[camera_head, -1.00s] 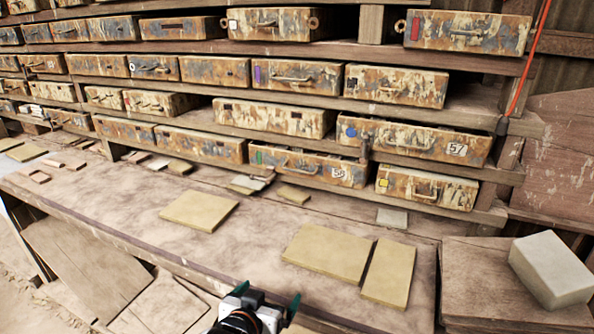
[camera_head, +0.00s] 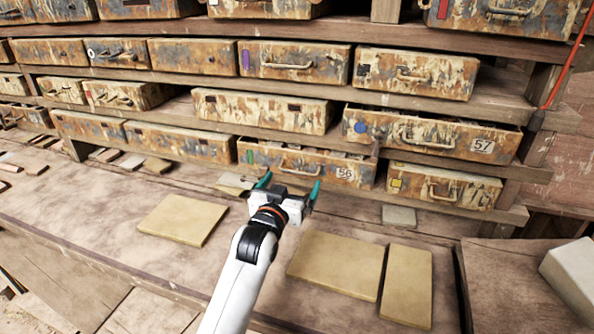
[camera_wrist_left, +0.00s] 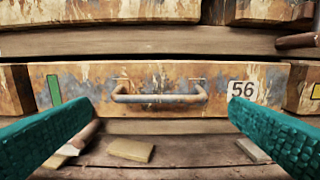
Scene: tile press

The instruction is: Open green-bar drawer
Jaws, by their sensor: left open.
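The green-bar drawer (camera_head: 306,166) is in the lowest row of the rack in the head view, with a green bar at its left and the number 56 at its right. In the left wrist view the drawer (camera_wrist_left: 215,78) fills the middle, and its metal handle (camera_wrist_left: 160,97) is centred. My left gripper (camera_head: 289,187) is in front of and slightly below the drawer in the head view. In the wrist view its teal fingers (camera_wrist_left: 158,140) are wide apart, either side of the handle and not touching it. My right gripper is not in view.
A blue-marked drawer, 57 (camera_head: 430,137), sits above to the right, and a yellow-marked drawer (camera_head: 443,186) is right of it. Flat tan tiles (camera_head: 335,264) lie on the bench (camera_head: 100,205) below. A wooden shelf board (camera_wrist_left: 150,43) runs just above the drawer.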

